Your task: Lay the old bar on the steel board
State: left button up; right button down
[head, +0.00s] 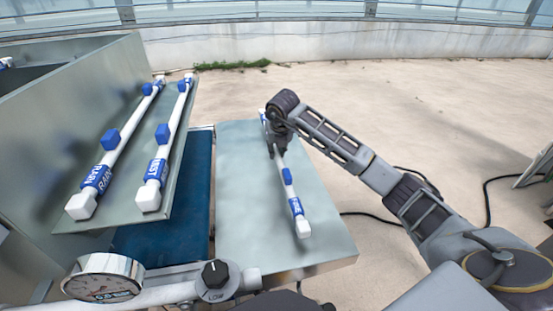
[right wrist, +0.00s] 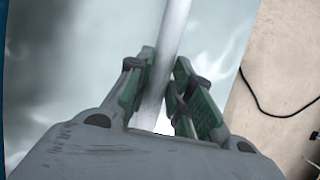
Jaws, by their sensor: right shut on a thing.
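A white bar with blue blocks and a blue label (head: 296,207), which I take to be the old bar, is over the steel board (head: 237,225). My right gripper (head: 274,147) is shut around the bar toward its far end. In the right wrist view the white bar (right wrist: 168,60) runs between the two green-padded fingers (right wrist: 162,100). The bar is on or just above the board; I cannot tell if it touches. Its far part is partly hidden by my gripper. My left gripper is not in view.
Two similar white bars, one on the left (head: 115,140) and one on the right (head: 174,118), lie on a tilted metal plate at left. A blue belt (head: 180,220) runs beside the board. A gauge (head: 103,277) and a knob (head: 215,275) stand in front. The board's right side is bare.

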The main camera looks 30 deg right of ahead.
aim_at(277, 152)
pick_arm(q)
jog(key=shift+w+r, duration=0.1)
pick_arm(e)
jog(key=shift+f, duration=0.25)
notch_tip(277, 152, down, 3)
jog(key=shift+r, duration=0.2)
jog(key=shift+f, duration=0.3)
jog(key=shift+f+b, duration=0.1)
jog(key=shift+b, duration=0.2)
jog(key=c, duration=1.3)
grip_release()
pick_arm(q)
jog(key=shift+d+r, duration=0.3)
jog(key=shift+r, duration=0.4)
pick_arm(e)
jog(key=shift+o, duration=0.2)
